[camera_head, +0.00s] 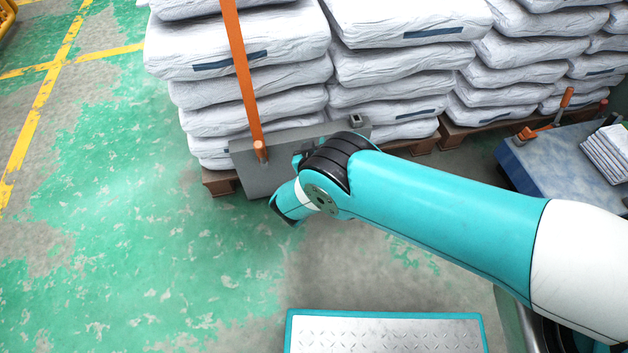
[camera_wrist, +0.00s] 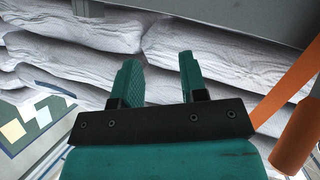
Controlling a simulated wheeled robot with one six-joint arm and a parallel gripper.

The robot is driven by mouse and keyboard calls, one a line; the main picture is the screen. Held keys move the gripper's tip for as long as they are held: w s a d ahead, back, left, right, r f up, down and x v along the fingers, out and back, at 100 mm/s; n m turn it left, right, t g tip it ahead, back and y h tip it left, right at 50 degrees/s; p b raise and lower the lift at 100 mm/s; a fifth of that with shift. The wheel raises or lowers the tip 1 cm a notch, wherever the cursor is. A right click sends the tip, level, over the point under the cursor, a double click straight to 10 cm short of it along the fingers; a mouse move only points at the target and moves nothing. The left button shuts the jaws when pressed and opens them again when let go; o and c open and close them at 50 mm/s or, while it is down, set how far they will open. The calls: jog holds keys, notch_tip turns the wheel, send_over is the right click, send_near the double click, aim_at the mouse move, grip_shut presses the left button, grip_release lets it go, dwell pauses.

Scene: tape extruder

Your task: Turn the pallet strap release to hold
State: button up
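An orange strap (camera_head: 243,75) runs down the front of the white sack stack to a grey metal plate (camera_head: 262,180) at its base. A short orange cylindrical part (camera_head: 260,151) sits at the strap's lower end, on the plate. In the wrist view the strap (camera_wrist: 290,85) and the orange cylinder (camera_wrist: 298,138) are at the right edge, beside my gripper. My gripper (camera_wrist: 158,66) is open and empty, its two teal fingers apart in front of the sacks, not touching the cylinder. In the head view my arm largely hides the gripper and part of the plate.
White sacks (camera_head: 400,75) stand stacked on wooden pallets (camera_head: 470,130). A small grey block (camera_head: 357,122) is at the plate's upper right. A blue platform (camera_head: 550,165) with an orange lever (camera_head: 548,124) stands at the right. The green floor (camera_head: 120,240) at left is clear.

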jog(key=s+d+f+n+t+y+b, duration=0.25)
jog(key=s+f, duration=0.35)
jog(key=f, duration=0.3)
jog(key=s+d+f+n+t+y+b, duration=0.1)
jog(key=s+d+f+n+y+b, duration=0.2)
jog(key=s+f, duration=0.4)
jog(key=a+f+b+x, duration=0.1)
jog(key=b+x, duration=1.3)
jog(key=x, duration=0.4)
jog(key=shift+a+f, duration=0.25)
jog(key=shift+f, duration=0.1)
grip_shut()
